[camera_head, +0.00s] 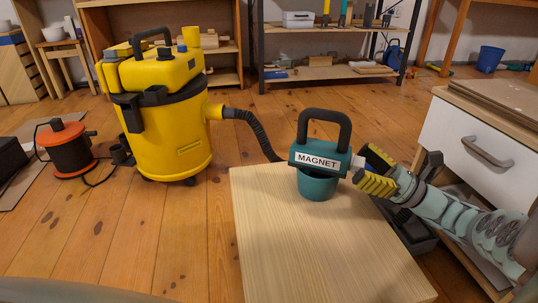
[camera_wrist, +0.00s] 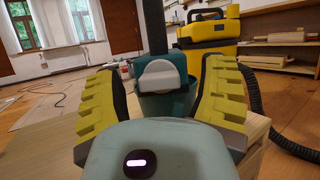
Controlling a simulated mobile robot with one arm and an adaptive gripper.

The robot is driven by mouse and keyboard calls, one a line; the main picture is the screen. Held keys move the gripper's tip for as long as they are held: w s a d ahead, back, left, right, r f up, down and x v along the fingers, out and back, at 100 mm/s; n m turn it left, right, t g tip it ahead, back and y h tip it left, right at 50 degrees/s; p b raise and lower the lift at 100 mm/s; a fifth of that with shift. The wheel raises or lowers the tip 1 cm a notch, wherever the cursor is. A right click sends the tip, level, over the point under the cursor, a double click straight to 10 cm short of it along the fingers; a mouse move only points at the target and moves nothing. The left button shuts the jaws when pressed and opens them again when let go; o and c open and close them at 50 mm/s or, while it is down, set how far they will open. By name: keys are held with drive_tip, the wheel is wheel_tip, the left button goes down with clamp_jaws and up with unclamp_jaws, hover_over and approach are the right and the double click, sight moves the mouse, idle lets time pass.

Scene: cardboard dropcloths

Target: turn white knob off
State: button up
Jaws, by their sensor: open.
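The white knob (camera_wrist: 161,75) is on the end of a teal magnet tool facing my gripper. In the head view, the white knob (camera_head: 357,162) shows small at the right end of the tool. The magnet tool (camera_head: 318,160), with a black handle and a "MAGNET" label, stands upright over a teal cup (camera_head: 318,184) on a light wooden top. My gripper (camera_head: 362,165) is open, with yellow ribbed fingers. In the wrist view, my gripper (camera_wrist: 160,66) has a finger on each side of the knob, with gaps on both sides.
A yellow vacuum (camera_head: 165,115) with a black hose (camera_head: 258,132) stands left of the wooden top (camera_head: 300,250). A white drawer cabinet (camera_head: 470,145) is close behind my arm at right. An orange reel (camera_head: 68,148) sits at far left. The front of the wooden top is clear.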

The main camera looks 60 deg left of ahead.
wheel_tip(320, 180, up, 9)
drive_tip(key=shift+r, duration=0.2)
idle(0.6)
idle(0.4)
